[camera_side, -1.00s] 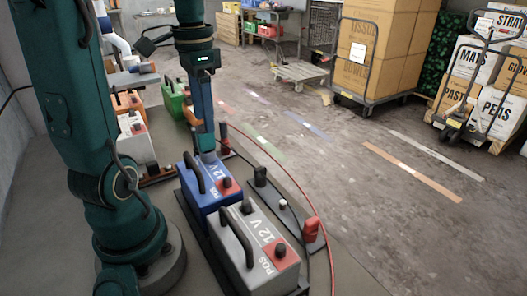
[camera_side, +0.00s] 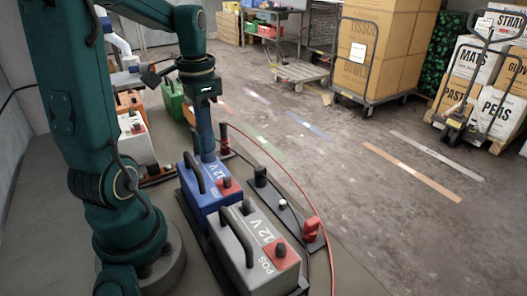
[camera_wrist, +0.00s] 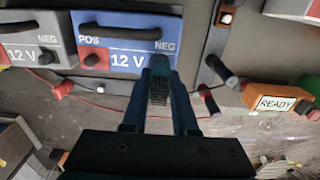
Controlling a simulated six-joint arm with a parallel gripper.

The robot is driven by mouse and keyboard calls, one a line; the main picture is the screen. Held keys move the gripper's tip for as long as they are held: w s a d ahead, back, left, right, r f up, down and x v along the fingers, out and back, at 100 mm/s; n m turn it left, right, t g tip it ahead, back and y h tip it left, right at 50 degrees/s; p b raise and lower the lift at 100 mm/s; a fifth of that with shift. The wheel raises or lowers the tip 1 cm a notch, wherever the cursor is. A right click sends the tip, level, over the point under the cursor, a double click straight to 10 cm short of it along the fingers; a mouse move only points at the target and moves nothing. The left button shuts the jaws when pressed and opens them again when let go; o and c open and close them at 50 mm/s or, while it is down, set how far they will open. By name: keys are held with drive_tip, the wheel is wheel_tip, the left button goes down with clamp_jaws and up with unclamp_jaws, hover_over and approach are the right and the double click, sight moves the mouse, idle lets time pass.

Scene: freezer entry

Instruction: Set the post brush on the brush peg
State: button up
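My gripper (camera_wrist: 161,72) points down at the NEG end of the blue battery (camera_wrist: 122,28). In the side view it (camera_side: 207,157) reaches down beside that battery's handle. A dark, ribbed piece (camera_wrist: 158,92) shows between the two fingers in the wrist view. It may be the post brush, but I cannot tell for sure, nor whether the fingers press on it. The fingertips are partly hidden in the side view. A black strip beside the batteries bears a black post (camera_side: 260,176) and a white-topped peg (camera_side: 282,203). I cannot tell which one is the brush peg.
A grey battery (camera_side: 254,250) stands in front of the blue one. A red piece (camera_side: 312,229) sits at the strip's near end, next to a red cable (camera_side: 290,176). An orange box marked READY (camera_wrist: 277,100) is at the right.

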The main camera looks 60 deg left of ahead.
clamp_jaws()
drive_tip(key=shift+r, duration=0.1)
wheel_tip(320, 180, up, 14)
idle(1.3)
drive_tip(key=shift+a, duration=0.1)
